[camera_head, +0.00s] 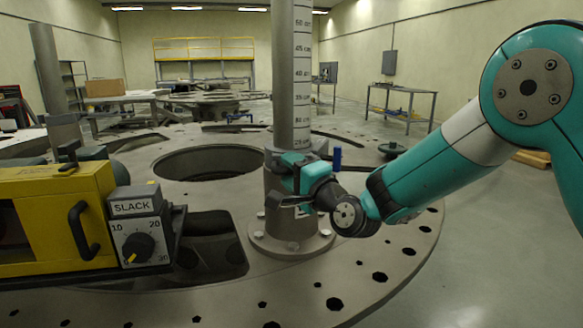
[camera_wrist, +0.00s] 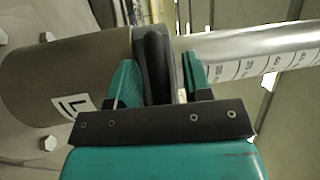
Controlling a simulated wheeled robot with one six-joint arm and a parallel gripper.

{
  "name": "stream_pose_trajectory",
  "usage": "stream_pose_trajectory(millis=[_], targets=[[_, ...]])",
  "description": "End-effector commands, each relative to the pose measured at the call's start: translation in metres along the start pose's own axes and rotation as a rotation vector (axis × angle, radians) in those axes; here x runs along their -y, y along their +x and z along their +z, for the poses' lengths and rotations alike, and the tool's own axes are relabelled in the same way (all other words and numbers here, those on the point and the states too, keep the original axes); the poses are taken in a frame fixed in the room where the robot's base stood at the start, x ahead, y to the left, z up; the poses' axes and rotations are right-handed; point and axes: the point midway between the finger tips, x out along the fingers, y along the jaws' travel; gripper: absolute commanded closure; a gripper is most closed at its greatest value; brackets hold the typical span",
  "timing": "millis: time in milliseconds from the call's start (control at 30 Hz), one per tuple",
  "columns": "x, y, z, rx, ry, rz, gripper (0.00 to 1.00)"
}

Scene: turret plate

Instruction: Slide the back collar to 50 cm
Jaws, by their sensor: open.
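The upright grey post (camera_head: 293,75) carries a printed centimetre scale, with marks from about 25 up to 50 in view. The collar (camera_head: 312,146) sits low on it, just under the lowest marks, partly hidden by my gripper (camera_head: 290,186). In the wrist view the post's scale (camera_wrist: 245,68) runs to the right. A dark ring of the collar (camera_wrist: 152,65) lies between the two teal fingers of my gripper (camera_wrist: 160,75). The fingers are open on either side of it. Whether they touch it I cannot tell.
A blue pin (camera_head: 337,157) stands just right of the post. A yellow unit with a SLACK dial (camera_head: 137,235) stands at the left. The round plate (camera_head: 390,235) has a large opening (camera_head: 208,162) behind. Above the collar the post looks clear.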

Motion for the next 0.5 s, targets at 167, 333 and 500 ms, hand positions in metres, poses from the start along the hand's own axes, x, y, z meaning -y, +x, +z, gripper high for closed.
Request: stream_pose_trajectory(millis=[167, 333, 500], targets=[[-0.0002, -0.0003, 0.0, 0.0, 0.0, 0.0, 0.62], [-0.0001, -0.0005, -0.0001, 0.0, 0.0, 0.0, 1.0], [0.0007, -0.0005, -0.0002, 0.0, 0.0, 0.0, 1.0]])
